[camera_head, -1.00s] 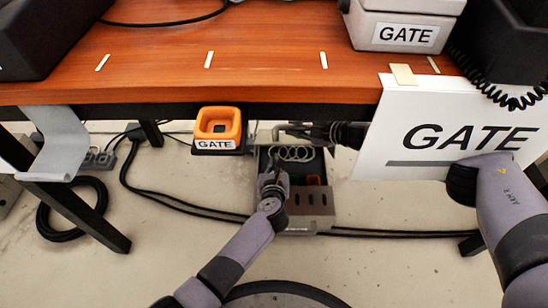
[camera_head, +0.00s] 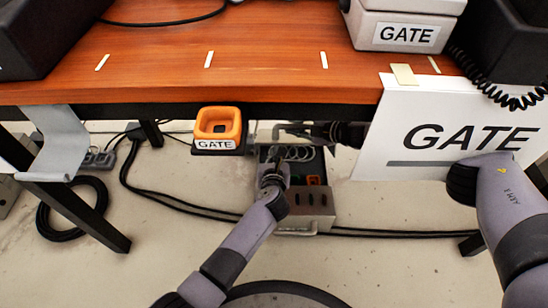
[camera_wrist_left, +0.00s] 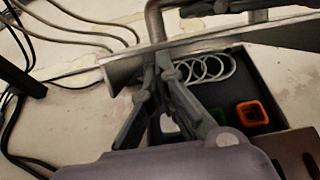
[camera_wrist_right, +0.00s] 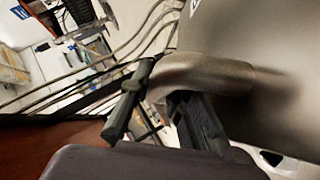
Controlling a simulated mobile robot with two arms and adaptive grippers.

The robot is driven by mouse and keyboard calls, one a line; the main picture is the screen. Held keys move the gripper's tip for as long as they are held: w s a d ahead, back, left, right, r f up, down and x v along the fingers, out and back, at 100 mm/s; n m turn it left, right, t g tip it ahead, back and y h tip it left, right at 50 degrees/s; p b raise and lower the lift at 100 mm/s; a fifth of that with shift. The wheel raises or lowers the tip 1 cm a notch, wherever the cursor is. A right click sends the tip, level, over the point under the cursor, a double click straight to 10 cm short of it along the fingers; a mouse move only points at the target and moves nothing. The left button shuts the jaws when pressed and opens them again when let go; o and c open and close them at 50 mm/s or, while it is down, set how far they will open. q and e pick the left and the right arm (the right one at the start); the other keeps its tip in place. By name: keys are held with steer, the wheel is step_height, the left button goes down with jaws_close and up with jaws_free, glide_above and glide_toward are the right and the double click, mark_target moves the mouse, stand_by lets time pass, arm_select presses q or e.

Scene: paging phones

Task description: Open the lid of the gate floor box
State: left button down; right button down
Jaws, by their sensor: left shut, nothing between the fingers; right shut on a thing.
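The gate floor box (camera_head: 311,203) stands on the floor under the table, with a slotted metal panel at its near right. Its lid (camera_head: 268,128) is raised at the far side, seen nearly edge-on, and the dark inside shows. My right gripper (camera_head: 328,132) is shut on the lid's bent metal handle (camera_wrist_right: 207,75); the table edge and sign partly hide its arm. My left gripper (camera_head: 272,168) is shut and empty, over the open box. Its fingertips (camera_wrist_left: 160,65) are close to the lid's edge; whether they touch it I cannot tell.
An orange tray labelled GATE (camera_head: 218,128) hangs under the table edge (camera_head: 120,96), left of the box. A white GATE sign (camera_head: 405,150) hangs at the right, beside my right forearm. Black cables (camera_head: 175,198) cross the floor. Inside the box are rings (camera_wrist_left: 210,68) and an orange socket (camera_wrist_left: 252,113).

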arm_select(q)
steer(key=shift+w+a+r, duration=0.1)
steer(key=shift+w+r, duration=0.15)
steer(key=shift+r, duration=0.15)
arm_select(e)
steer(key=shift+s+a+f, duration=0.1)
steer(key=shift+s+f, duration=0.15)
arm_select(q)
steer(key=shift+r, duration=0.1)
arm_select(e)
steer(key=c, duration=1.8)
jaws_free()
steer(key=shift+s, duration=0.1)
